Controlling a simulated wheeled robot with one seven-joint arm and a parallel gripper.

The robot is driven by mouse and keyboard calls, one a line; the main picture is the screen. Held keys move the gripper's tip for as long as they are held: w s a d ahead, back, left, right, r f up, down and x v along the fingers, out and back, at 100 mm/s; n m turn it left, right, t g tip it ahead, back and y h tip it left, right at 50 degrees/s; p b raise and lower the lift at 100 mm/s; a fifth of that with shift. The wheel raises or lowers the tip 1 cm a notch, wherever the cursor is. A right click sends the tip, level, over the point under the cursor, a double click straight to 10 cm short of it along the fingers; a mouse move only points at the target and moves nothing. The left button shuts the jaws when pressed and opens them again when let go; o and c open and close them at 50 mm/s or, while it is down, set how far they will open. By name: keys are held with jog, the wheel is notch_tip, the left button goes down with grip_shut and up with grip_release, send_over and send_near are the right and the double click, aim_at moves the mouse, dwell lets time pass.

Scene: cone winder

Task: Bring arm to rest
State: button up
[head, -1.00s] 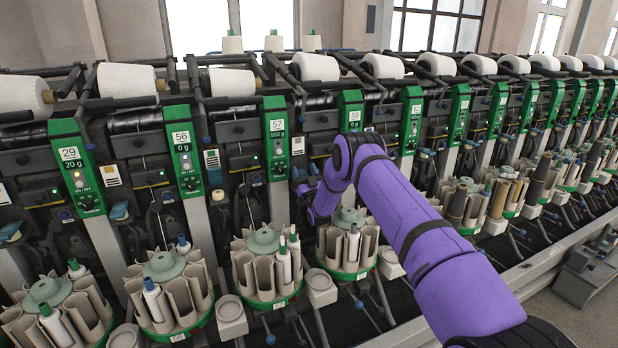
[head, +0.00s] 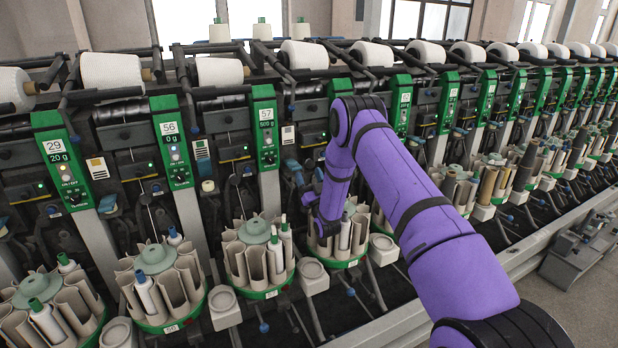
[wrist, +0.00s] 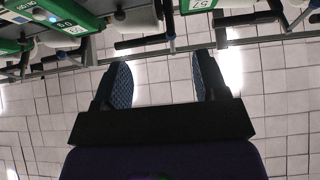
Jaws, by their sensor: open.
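My purple arm reaches from the lower right of the head view toward the winder, bent at the elbow with its forearm hanging down in front of the machine. The end of the arm is near the bobbin magazine (head: 352,244) right of the one under unit 57; the fingers cannot be made out there. In the wrist view my gripper (wrist: 162,85) is open. Its two dark, blue-padded fingers stand apart with nothing between them, only tiles behind.
The cone winder has green unit panels, such as 57 (head: 265,128), and white cones (head: 112,72) along its top. Round magazines (head: 257,262) with bobbins stand in front. A grey metal block (head: 585,250) lies on the floor at right.

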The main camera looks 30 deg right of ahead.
dwell(0.4)
jog(key=a+r+g, duration=0.2)
jog(key=r+g, duration=0.2)
jog(key=r, duration=0.8)
jog(key=a+r+g, duration=0.2)
jog(key=r+g, duration=0.1)
jog(key=r, duration=0.8)
jog(key=s+a+r+g, duration=0.35)
jog(key=s+r, duration=0.45)
jog(key=s, duration=0.5)
jog(key=s+a+f+g, duration=0.1)
jog(key=s+g, duration=0.9)
jog(key=s, duration=2.9)
jog(key=shift+a, duration=1.15)
jog(key=shift+f, duration=0.1)
